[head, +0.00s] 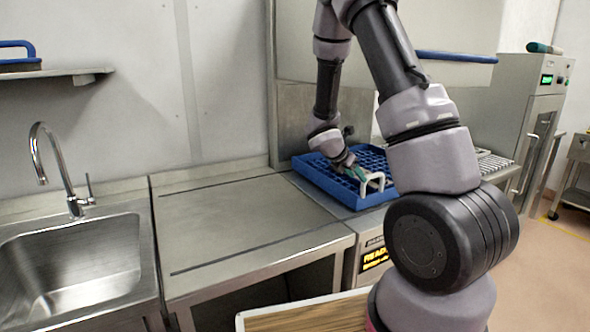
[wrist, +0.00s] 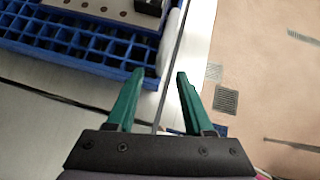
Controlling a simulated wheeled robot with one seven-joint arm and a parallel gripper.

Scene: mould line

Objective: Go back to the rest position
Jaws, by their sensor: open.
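My gripper (head: 355,174) is at the end of my extended arm, above the front edge of the blue tray (head: 330,190). In the wrist view its two green fingers (wrist: 158,85) are apart, with nothing between them. The tray's blue grid (wrist: 75,45) shows beyond the left finger, and the fingers point over the tray's corner and the counter edge. A white handle-like piece (head: 373,182) stands at the tray's front edge beside my gripper. I cannot tell whether the gripper touches it.
A steel counter (head: 240,220) with a clear top lies left of the tray, then a sink (head: 80,265) with a tall tap (head: 55,165). A steel cabinet (head: 515,95) stands at the back right.

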